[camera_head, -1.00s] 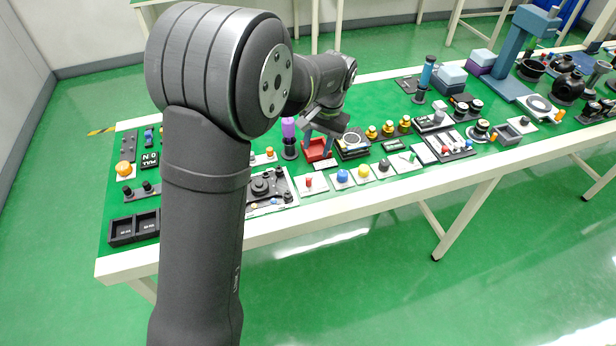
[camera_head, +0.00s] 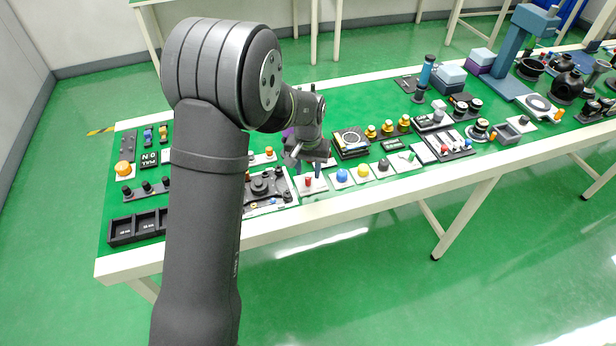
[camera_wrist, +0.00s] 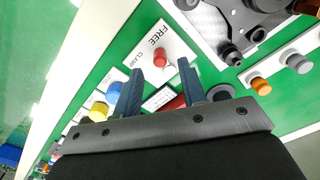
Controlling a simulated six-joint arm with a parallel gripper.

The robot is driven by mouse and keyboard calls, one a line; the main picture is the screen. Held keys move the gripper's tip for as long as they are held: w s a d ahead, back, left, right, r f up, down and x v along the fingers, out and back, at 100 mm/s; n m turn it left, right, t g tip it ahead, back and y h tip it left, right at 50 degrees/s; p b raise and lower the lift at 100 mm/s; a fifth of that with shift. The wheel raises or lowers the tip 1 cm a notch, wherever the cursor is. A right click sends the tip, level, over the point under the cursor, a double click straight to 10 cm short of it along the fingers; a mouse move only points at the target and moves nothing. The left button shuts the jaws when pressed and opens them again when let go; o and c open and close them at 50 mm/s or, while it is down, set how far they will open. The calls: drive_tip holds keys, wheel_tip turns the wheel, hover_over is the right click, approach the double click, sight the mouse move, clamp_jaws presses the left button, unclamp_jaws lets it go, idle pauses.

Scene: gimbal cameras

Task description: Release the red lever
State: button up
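The red lever (camera_wrist: 160,57) is a small red knob on a white plate (camera_wrist: 172,42) with the words FREE and CLAMP. In the head view the red lever (camera_head: 308,181) shows near the table's front edge, between the black fixture and the blue button. My gripper (camera_wrist: 160,66) is open and empty, its two blue fingers pointing toward the lever, with the red knob between their tips in the picture. In the head view my gripper (camera_head: 308,168) is over the lever's plate. The remaining height above the lever is hard to tell.
A blue button (camera_head: 342,176) and a yellow button (camera_head: 363,171) stand to the right of the plate. A black fixture (camera_head: 266,187) lies to its left. A red tray (camera_wrist: 172,104) is partly hidden behind the fingers in the wrist view.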

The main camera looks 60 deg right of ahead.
sight(306, 178)
drive_tip(key=shift+f, duration=1.9)
clamp_jaws()
drive_tip(key=shift+w+a+m, duration=0.1)
drive_tip(key=shift+w+m, duration=0.2)
drive_tip(key=shift+m, duration=0.8)
unclamp_jaws()
wheel_tip(306, 178, up, 18)
drive_tip(key=shift+f, duration=0.25)
